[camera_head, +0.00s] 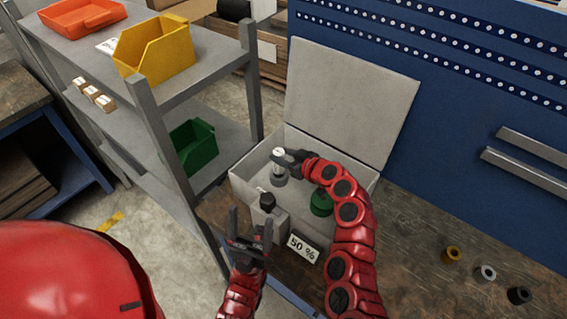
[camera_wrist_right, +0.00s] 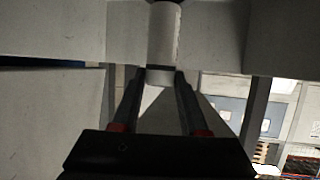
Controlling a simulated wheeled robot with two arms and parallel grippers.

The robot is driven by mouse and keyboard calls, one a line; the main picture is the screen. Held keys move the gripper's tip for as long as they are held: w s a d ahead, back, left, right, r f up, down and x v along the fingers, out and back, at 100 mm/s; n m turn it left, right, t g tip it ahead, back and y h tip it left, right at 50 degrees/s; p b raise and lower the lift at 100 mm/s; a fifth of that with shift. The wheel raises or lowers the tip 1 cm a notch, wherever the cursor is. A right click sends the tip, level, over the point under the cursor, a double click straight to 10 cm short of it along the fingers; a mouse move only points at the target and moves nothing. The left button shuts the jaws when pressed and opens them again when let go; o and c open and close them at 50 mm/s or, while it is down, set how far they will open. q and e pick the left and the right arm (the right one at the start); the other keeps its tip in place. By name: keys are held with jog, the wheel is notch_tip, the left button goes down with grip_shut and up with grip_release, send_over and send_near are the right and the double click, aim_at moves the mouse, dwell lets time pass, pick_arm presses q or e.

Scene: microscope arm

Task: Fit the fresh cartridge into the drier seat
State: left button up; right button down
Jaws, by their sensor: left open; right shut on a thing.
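My right gripper (camera_head: 288,157) is shut on a small pale cylinder with a white top, which looks like the cartridge (camera_head: 279,154), inside the open grey box (camera_head: 245,185). A wider grey ring or collar (camera_head: 279,178) shows just below it; I cannot tell whether they touch. In the right wrist view the pale cylinder (camera_wrist_right: 160,77) is between the fingertips. A green cylinder (camera_head: 321,204) stands in the box, partly behind my right arm. My left gripper (camera_head: 250,228) is open and empty in front of the box, near a black-topped part (camera_head: 267,201). The seat itself is not clearly visible.
The box lid (camera_head: 350,95) stands open at the back. A "50 %" card (camera_head: 303,248) is at the box's front. Brass (camera_head: 452,254), pale grey (camera_head: 486,273) and black (camera_head: 519,295) small cylinders stand on the bench at right. A grey shelf (camera_head: 155,130) is close at left.

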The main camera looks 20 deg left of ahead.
notch_tip(320, 180, down, 3)
jog(key=shift+s+a+f+p, duration=0.1)
jog(key=shift+a+p, duration=0.05)
jog(key=shift+p, duration=0.25)
jog(key=shift+f, duration=0.35)
jog(key=shift+c, duration=2.2)
grip_release()
jog(key=b+v, duration=0.2)
jog(key=v, duration=0.5)
jog(key=shift+d+b, duration=0.25)
jog(key=shift+b, duration=0.1)
jog(key=shift+r, duration=0.1)
